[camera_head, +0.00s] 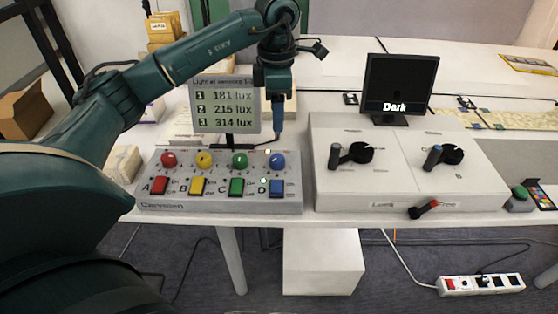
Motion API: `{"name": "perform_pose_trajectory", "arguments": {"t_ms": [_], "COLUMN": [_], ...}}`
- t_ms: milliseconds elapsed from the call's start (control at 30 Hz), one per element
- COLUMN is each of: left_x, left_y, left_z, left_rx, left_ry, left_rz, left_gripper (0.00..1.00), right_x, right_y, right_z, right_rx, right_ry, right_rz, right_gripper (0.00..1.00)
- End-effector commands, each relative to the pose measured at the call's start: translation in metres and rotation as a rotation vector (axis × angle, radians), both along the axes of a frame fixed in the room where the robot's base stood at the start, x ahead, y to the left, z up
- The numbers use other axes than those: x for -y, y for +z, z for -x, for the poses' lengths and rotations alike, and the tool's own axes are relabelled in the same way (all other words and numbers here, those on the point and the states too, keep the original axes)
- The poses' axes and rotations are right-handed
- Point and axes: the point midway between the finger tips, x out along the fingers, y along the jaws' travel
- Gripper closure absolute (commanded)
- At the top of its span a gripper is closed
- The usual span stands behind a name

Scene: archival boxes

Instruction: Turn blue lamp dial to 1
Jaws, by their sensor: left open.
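The blue lamp dial (277,160) is a round blue knob at the right end of the top row on a grey control box (160,206). The number that it points to is too small to read. My left gripper (279,137) points down just above and behind the blue dial. It is open, with nothing seen in it; I cannot tell whether it touches the dial. A blue switch (278,188), marked D, sits below the dial. The light display (226,105) behind the box reads 181, 215 and 314 lux. My right gripper is out of view.
Red (169,160), yellow (204,160) and green (239,160) dials stand left of the blue one. A white console (390,188) with two black rotary handles stands to the right. A monitor (399,85) behind it shows "Dark". A power strip (481,284) lies on the floor.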

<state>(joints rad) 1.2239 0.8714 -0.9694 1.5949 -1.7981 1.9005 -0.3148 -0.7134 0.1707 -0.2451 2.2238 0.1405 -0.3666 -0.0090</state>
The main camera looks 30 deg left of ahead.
Motion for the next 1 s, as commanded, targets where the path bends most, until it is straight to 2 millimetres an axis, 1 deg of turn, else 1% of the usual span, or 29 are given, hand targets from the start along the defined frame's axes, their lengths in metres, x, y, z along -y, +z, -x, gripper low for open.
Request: {"name": "perform_pose_trajectory", "arguments": {"t_ms": [167, 400, 500, 600, 800, 1000], "left_x": [-0.001, 0.0, 0.0, 0.001, 0.001, 0.001], "left_y": [-0.026, -0.078, -0.096, -0.111, -0.125, -0.127], "left_z": [0.001, 0.001, 0.001, 0.001, 0.001, 0.0], "left_rx": [-0.005, -0.005, -0.005, -0.004, -0.002, -0.001], "left_ry": [0.0, 0.0, 0.0, -0.001, -0.001, -0.001], "left_rz": [-0.001, 0.001, 0.001, 0.002, 0.003, 0.002], "left_gripper": [0.45, 0.45, 0.45, 0.45, 0.45, 0.45], "right_x": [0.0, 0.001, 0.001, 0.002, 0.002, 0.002], "right_y": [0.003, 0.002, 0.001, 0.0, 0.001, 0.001], "right_z": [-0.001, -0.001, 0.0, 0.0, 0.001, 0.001], "right_rx": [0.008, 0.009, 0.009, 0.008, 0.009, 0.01], "right_ry": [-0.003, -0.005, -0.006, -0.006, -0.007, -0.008], "right_rz": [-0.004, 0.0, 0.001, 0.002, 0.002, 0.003], "right_gripper": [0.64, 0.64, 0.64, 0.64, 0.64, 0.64]}}
